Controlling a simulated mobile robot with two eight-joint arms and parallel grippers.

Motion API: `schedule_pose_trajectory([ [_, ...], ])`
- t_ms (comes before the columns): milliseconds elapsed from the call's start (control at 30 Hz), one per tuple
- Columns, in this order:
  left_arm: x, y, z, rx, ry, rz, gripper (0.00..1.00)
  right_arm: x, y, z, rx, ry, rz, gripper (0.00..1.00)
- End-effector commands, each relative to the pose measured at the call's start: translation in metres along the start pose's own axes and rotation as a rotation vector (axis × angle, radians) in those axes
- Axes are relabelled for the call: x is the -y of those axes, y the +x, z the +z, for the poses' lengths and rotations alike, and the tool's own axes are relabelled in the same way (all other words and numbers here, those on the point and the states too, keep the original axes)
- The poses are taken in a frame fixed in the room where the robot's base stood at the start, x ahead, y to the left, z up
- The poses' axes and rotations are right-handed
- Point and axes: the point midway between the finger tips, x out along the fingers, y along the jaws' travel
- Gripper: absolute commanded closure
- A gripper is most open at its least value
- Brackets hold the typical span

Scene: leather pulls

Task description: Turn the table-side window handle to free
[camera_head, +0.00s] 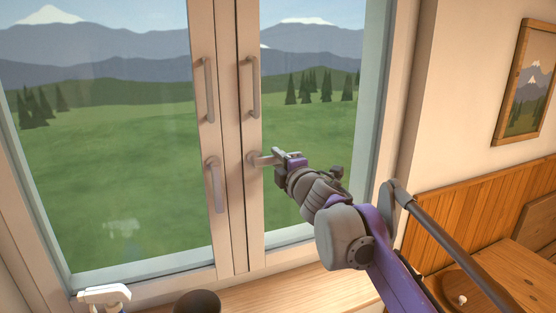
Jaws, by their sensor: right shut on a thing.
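The table-side window handle (262,159) is a grey lever on the right sash's inner stile. It lies about level, its free end pointing right. My right gripper (278,157) is shut on the lever near its free end, with the arm reaching in from the lower right. The fingers partly hide that end. The other window handle (213,184), on the left sash, hangs straight down. My left gripper is not in view.
Fixed pulls sit above the handles, on the left sash (208,90) and the right sash (254,87). Both sashes look closed. A white spray-bottle-like top (104,296) and a dark round pot (197,302) stand at the wooden sill (285,289). Wood panelling (440,215) is at right.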

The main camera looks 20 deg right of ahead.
Motion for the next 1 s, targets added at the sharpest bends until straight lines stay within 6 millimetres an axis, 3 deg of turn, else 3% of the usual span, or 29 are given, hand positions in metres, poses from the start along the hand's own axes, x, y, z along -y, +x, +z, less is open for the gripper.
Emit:
schedule_pose_trajectory([
  [67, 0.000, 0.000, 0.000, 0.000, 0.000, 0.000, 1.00, -0.001, 0.000, 0.000, -0.001, -0.003, 0.001, 1.00],
  [100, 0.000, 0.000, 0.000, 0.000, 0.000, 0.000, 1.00, -0.001, 0.000, 0.000, -0.001, -0.002, 0.001, 0.69],
  [267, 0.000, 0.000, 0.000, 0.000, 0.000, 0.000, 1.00, -0.001, 0.000, 0.000, -0.001, -0.001, 0.001, 0.43],
  [667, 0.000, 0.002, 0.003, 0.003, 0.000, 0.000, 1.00, 0.000, -0.008, 0.000, 0.000, 0.000, 0.000, 0.43],
  [1000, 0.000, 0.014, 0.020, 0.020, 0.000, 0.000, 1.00, 0.003, -0.071, 0.001, 0.001, 0.000, -0.002, 0.43],
])
